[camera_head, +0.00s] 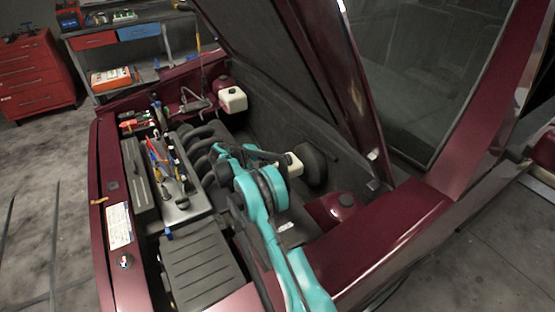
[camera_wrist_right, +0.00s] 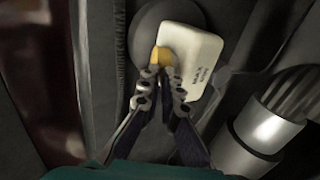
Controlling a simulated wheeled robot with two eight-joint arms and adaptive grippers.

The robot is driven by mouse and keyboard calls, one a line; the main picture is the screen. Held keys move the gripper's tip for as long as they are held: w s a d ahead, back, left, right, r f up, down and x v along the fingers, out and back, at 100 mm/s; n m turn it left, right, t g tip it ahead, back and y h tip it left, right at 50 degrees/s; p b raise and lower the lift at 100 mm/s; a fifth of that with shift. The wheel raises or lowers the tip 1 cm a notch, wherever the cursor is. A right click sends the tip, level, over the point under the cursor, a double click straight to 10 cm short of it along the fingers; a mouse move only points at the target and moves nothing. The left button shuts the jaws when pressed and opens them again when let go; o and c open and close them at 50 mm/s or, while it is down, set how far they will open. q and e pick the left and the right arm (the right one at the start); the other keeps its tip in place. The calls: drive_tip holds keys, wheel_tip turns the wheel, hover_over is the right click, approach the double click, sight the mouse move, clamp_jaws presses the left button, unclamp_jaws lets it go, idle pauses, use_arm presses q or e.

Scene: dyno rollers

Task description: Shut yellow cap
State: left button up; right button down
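The yellow cap (camera_wrist_right: 160,57) sits at the edge of a white reservoir (camera_wrist_right: 191,57) in the right wrist view. My right gripper (camera_wrist_right: 162,72) has its two dark fingers close together on the cap, one on each side, and the cap shows between and beyond the tips. In the head view, a white reservoir (camera_head: 295,166) shows beside my teal right arm (camera_head: 262,200), which reaches down into the engine bay. The cap and the fingertips cannot be made out there. My left gripper is in neither view.
The raised hood (camera_head: 270,60) leans over the bay. Engine parts and a black box (camera_head: 203,265) crowd the left side. Another white container (camera_head: 232,99) stands at the back. A grey cylinder (camera_wrist_right: 265,125) lies right of my fingers in the wrist view.

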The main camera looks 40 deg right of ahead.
drive_tip(key=c, duration=2.3)
unclamp_jaws()
drive_tip(key=shift+a+f, duration=0.25)
drive_tip(key=shift+f, duration=0.3)
drive_tip(key=o, duration=0.5)
drive_tip(key=shift+r, duration=0.1)
drive_tip(key=shift+o, duration=0.2)
drive_tip(key=shift+d, duration=0.1)
drive_tip(key=v, duration=1.2)
drive_tip(key=shift+w, duration=0.15)
